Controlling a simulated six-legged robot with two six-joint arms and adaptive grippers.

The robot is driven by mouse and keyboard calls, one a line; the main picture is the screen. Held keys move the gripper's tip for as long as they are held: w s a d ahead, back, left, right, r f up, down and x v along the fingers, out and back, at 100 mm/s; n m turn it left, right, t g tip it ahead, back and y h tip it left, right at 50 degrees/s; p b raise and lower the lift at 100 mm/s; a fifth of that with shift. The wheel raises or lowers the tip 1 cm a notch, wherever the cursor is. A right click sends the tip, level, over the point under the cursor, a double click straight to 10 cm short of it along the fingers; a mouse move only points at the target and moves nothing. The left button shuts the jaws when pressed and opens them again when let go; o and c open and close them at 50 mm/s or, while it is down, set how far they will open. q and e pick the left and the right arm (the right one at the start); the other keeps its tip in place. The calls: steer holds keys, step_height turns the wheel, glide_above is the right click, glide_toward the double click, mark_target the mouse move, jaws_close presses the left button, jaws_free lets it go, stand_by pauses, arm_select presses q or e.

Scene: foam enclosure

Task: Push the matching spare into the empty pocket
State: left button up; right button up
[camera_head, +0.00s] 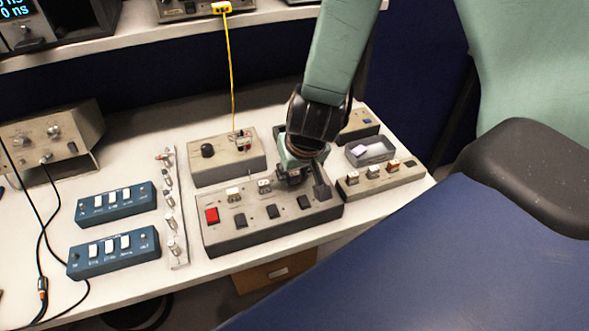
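A grey console (252,233) stands mid-bench, with a red switch (212,215) and several black ones in front. Behind these are two small light-topped modules, one on the left (233,194) and one farther right (264,186). My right gripper (296,180) is low over the console's right rear part and hides what lies below it; I cannot tell its opening or whether it holds anything. A strip (382,184) to the right carries several small modules, some with orange-brown parts. No empty pocket can be made out. My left gripper is out of view.
A grey tray (371,149) with a white piece stands behind the strip. A beige box (226,163) with a yellow cable is behind the console. Two blue switch boxes, front (114,254) and rear (116,203), and a jack strip (176,215) are left. The bench edge is close in front.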

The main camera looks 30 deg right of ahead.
steer(key=shift+o, duration=1)
steer(key=shift+r, duration=0.3)
steer(key=v, duration=1.1)
steer(key=shift+s, duration=0.25)
steer(key=shift+a+r, duration=0.1)
steer(key=shift+r, duration=0.05)
